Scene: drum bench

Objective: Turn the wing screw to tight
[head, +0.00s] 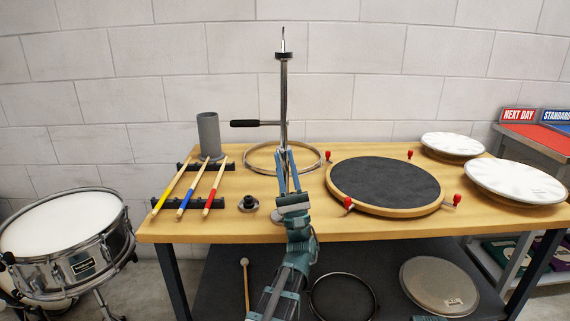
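A chrome stand pole (284,95) rises upright from the bench, with a thin rod and a dark disc at its top. A short side bar with a black handle (245,123) sticks out to the left, level. I cannot clearly make out a wing screw; part of the pole's lower section is hidden behind my gripper. My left gripper (287,153) comes up from the bottom middle and points at the pole below the side bar. Its two blue fingers stand apart, with the pole showing between them. I cannot tell whether they touch anything. My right gripper is out of view.
On the wooden bench (235,228) are a wooden hoop (257,151), a grey cup (209,136), coloured drumsticks (192,187) on black racks, a small dark round part (248,204) and a black practice pad (384,182). White drumheads (515,180) lie at right. A snare drum (66,240) stands left.

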